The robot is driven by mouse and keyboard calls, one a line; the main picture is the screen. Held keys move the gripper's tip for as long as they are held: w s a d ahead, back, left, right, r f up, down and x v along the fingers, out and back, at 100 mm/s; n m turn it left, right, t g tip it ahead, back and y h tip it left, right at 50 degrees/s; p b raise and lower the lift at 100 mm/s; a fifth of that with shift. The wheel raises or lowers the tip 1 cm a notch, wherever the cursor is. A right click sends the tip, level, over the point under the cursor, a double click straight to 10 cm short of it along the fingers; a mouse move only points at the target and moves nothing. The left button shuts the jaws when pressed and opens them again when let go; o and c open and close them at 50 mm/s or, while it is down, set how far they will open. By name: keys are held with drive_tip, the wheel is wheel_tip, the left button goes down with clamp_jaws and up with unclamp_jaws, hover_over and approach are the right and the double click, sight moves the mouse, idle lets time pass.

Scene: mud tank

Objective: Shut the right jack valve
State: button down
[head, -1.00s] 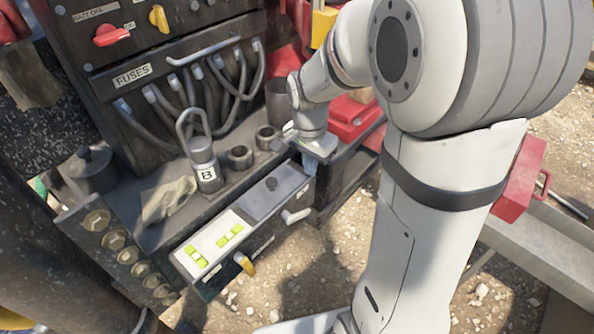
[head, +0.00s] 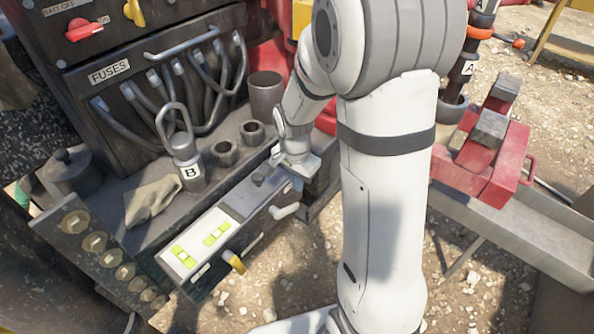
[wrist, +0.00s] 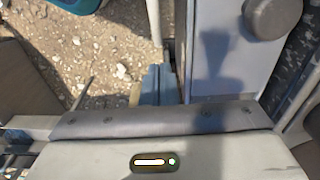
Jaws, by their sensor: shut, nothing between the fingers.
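The grey valve box (head: 232,203) lies along the front of the deck with two green-and-white labels on its top. A yellow-handled lever (head: 236,263) sticks out of its front. A white lever (head: 285,211) sticks out farther right, near the box's right end. I cannot read which lever is the right jack valve. My gripper (head: 304,168) is at the box's right end, above and right of the white lever. In the wrist view its blue fingers (wrist: 154,84) are together and empty, beside the box's side. Contact with the white lever cannot be made out.
Behind the box are a padlock-shaped part marked B (head: 187,172), open cups (head: 252,132) and a cloth (head: 152,201). Red steelwork (head: 490,160) stands at right. Gravel ground lies in front.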

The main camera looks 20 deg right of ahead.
drive_tip(key=shift+s+a+f+b, duration=0.1)
drive_tip(key=shift+s+a+f, duration=0.15)
drive_tip(key=shift+f, duration=0.45)
drive_tip(key=shift+s+a+f+b, duration=0.15)
drive_tip(key=shift+a+f, duration=0.15)
drive_tip(key=shift+f, duration=0.35)
drive_tip(key=shift+s+a+f+b, duration=0.1)
drive_tip(key=shift+s+a+f, duration=0.15)
drive_tip(key=shift+f, duration=0.45)
drive_tip(key=shift+w+d+f+b, duration=0.1)
drive_tip(key=shift+w+f+b, duration=0.05)
drive_tip(key=shift+f+b, duration=0.75)
drive_tip(key=shift+r, duration=0.15)
wheel_tip(320, 180, up, 4)
drive_tip(key=w+d+p, duration=0.2)
drive_tip(key=p, duration=0.1)
wheel_tip(320, 180, up, 9)
drive_tip(key=p, duration=0.2)
hover_over(294, 204)
drive_tip(key=w+d, duration=0.2)
drive_tip(key=d, duration=0.1)
drive_tip(key=shift+w+d, duration=0.1)
drive_tip(key=shift+w, duration=0.05)
drive_tip(key=shift+d, duration=0.1)
